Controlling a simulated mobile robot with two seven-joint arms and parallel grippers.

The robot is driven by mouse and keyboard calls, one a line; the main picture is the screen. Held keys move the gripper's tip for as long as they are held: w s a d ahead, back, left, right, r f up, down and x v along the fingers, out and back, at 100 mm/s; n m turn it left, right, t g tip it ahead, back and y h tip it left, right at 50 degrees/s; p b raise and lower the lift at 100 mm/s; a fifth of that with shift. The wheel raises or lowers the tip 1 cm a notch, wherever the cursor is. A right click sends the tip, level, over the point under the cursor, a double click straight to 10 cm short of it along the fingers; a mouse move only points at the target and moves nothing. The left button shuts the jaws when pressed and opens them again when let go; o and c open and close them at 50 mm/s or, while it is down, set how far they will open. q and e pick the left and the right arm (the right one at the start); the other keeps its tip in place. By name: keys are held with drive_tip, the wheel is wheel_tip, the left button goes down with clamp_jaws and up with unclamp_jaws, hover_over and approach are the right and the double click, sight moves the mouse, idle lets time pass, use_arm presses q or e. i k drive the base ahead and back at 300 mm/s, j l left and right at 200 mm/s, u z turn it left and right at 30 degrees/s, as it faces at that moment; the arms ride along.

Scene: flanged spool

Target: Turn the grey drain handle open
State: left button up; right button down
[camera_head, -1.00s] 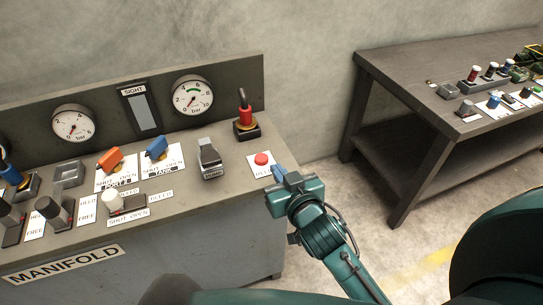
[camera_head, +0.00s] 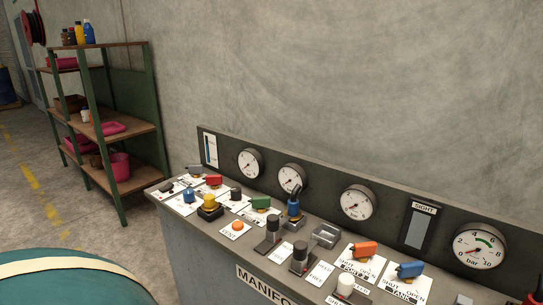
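The manifold bench (camera_head: 200,238) runs from the middle to the lower right, with several handles and knobs on its top. At its far left end are small grey handles (camera_head: 167,187), with another grey one (camera_head: 194,169) behind. I cannot read their labels, so I cannot tell which is the drain handle. A pale grey part (camera_head: 463,300) at the bottom edge is mostly cut off. Neither gripper is in view.
Red (camera_head: 214,181), green (camera_head: 260,203), orange (camera_head: 363,249) and blue (camera_head: 410,269) handles, a yellow knob (camera_head: 209,202) and dark knobs (camera_head: 273,230) crowd the top. Gauges (camera_head: 357,202) line the back panel. A shelf rack (camera_head: 130,130) stands left; floor between is clear.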

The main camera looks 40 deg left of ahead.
sight(192, 169)
drive_tip(key=u, duration=1.85)
drive_tip(key=j+z, duration=0.1)
drive_tip(key=z, duration=0.6)
drive_tip(key=i+j+z, duration=0.25)
drive_tip(key=j+z, duration=0.25)
drive_tip(key=j, duration=0.15)
drive_tip(key=j+z, duration=0.25)
drive_tip(key=i+j, duration=0.05)
drive_tip(key=j, duration=0.05)
